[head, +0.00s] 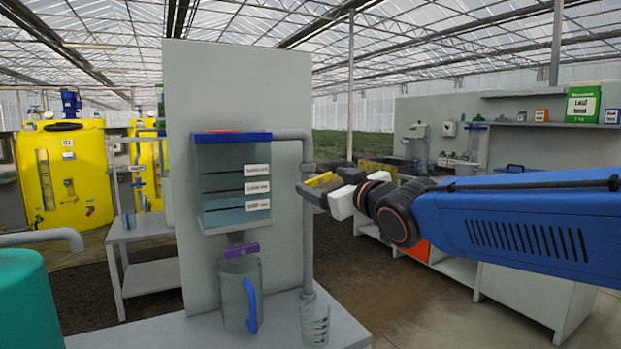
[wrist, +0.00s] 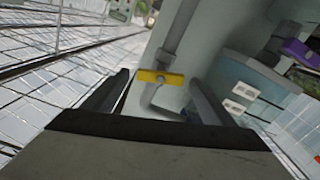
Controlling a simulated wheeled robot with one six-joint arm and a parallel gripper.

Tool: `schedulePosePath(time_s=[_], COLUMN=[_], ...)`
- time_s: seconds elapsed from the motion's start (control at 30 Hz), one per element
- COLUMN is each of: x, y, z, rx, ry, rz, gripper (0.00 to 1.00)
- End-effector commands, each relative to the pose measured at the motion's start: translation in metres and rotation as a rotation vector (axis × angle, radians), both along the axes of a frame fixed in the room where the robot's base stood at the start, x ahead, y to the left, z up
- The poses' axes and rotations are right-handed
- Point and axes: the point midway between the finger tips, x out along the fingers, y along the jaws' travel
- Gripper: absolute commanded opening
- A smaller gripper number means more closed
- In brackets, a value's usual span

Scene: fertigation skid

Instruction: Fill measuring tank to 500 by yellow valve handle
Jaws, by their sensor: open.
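The clear measuring tank (head: 222,184) is fixed to the grey panel, with a blue rim and white labels at its level lines. Bluish liquid fills its lower part, up to about the lowest label; the label numbers are unreadable. The yellow valve handle (wrist: 153,76) sits on a grey pipe and lies crosswise between my fingers in the wrist view. It also shows in the head view (head: 323,180), partly hidden by my gripper (head: 318,190). My gripper is open, its fingers on both sides of the handle; contact cannot be told.
A purple handle (head: 239,250) is on the outlet under the tank, above a clear jug (head: 236,300) with a blue handle. A small clear beaker (head: 315,325) stands below the vertical pipe (head: 308,245). A teal drum (head: 25,305) is at the left.

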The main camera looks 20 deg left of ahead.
Motion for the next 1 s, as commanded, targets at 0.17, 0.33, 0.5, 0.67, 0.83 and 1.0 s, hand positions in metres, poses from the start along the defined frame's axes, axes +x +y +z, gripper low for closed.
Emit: schedulePosePath(time_s=[0.17,0.33,0.5,0.67,0.83,1.0], x=[0.019,0.034,0.044,0.047,0.048,0.047], y=[0.023,0.04,0.052,0.055,0.056,0.056], z=[-0.001,-0.001,0.0,0.0,0.0,0.0], rx=[-0.001,-0.001,0.0,0.0,0.0,0.0], ry=[0.001,0.001,0.0,0.0,0.0,0.0], rz=[0.001,0.0,0.0,0.0,0.0,0.0], gripper=[0.78,0.78,0.78,0.78,0.78,0.59])
